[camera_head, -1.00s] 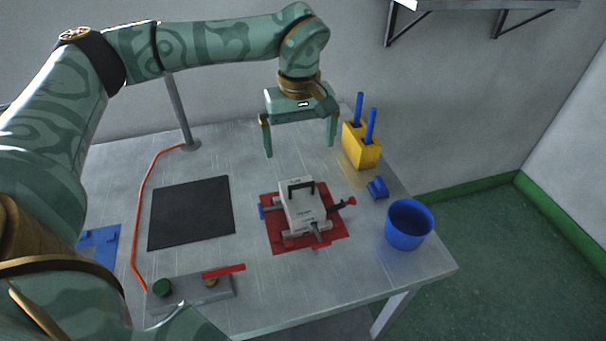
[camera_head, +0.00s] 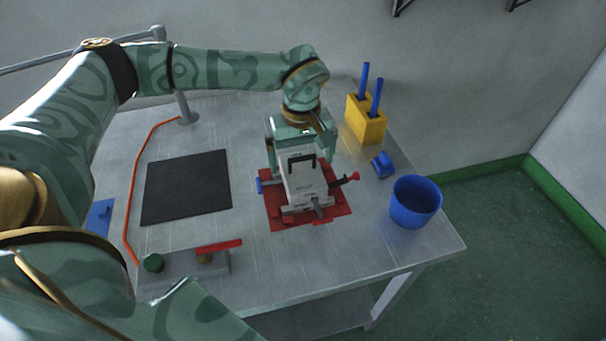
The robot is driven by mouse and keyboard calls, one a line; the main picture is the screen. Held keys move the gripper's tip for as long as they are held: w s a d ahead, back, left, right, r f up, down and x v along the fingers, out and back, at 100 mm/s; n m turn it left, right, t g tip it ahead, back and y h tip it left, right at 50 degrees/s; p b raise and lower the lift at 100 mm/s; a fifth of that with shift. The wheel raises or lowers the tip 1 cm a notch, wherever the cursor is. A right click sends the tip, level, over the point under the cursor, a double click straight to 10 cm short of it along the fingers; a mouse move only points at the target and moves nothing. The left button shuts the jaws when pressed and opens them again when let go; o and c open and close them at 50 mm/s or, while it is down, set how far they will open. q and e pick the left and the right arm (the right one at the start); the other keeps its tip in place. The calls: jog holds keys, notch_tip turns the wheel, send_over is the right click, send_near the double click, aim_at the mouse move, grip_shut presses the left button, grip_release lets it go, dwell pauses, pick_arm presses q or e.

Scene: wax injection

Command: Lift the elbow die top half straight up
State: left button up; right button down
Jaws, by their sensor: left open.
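The elbow die (camera_head: 306,189) is a light grey block with a black handle (camera_head: 302,160) on its top half. It sits on a red mat (camera_head: 283,221) on the metal table. My left gripper (camera_head: 301,172) is open and lowered over the back of the die, with one finger on each side of it. Its fingertips are partly hidden by the die, and I cannot tell whether they touch it. My right gripper is not in view.
A yellow block (camera_head: 366,125) with blue-handled tools stands behind right. A small blue part (camera_head: 383,165) and a blue cup (camera_head: 415,202) are at the right. A black mat (camera_head: 186,187) lies left, and a grey fixture with a red lever (camera_head: 219,246) is in front.

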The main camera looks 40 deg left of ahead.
aim_at(302, 169)
pick_arm(q)
notch_tip(302, 169, down, 3)
jog(key=shift+r+b, duration=0.1)
jog(key=shift+b, duration=0.2)
jog(key=c, duration=1.3)
jog(key=shift+r, duration=0.1)
jog(key=c, duration=0.3)
